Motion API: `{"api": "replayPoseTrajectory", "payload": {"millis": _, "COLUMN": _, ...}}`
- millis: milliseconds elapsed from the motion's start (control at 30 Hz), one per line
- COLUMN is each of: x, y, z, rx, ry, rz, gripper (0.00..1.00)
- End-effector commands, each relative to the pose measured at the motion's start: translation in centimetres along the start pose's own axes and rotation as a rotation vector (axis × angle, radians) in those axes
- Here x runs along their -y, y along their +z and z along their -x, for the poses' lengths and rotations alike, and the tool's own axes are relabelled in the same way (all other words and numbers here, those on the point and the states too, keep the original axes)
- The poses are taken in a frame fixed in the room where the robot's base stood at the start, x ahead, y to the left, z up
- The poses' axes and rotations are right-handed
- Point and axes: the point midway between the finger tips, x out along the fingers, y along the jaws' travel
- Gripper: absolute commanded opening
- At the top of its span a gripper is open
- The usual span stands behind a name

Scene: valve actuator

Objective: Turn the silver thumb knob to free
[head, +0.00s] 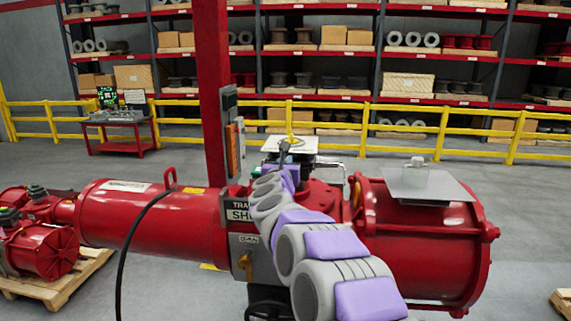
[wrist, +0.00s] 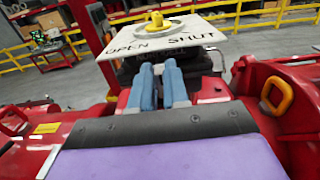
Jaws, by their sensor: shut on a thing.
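My gripper (wrist: 159,68) has its two blue fingers close together, with the tips against the dark box below the white plate (wrist: 200,32) lettered OPEN and SHUT. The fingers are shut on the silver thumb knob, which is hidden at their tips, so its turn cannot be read. A yellow knob (wrist: 157,20) stands on top of the plate. In the head view, my arm reaches forward over the red actuator (head: 165,220), and its far end covers most of the dark box.
A red cylinder housing (head: 420,240) with a flat metal plate (head: 428,185) on top is at the right. A red post (head: 212,90) rises left of the arm. A yellow lifting ring (wrist: 277,97) is close right of the fingers. A black cable (head: 125,250) hangs at left.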

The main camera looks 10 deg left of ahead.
Motion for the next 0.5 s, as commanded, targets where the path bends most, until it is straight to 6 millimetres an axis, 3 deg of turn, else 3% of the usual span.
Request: {"api": "replayPoseTrajectory", "payload": {"millis": 500, "x": -0.84, "y": -0.12, "z": 0.05, "rx": -0.002, "ry": 0.005, "rz": 0.34, "gripper": 0.0}}
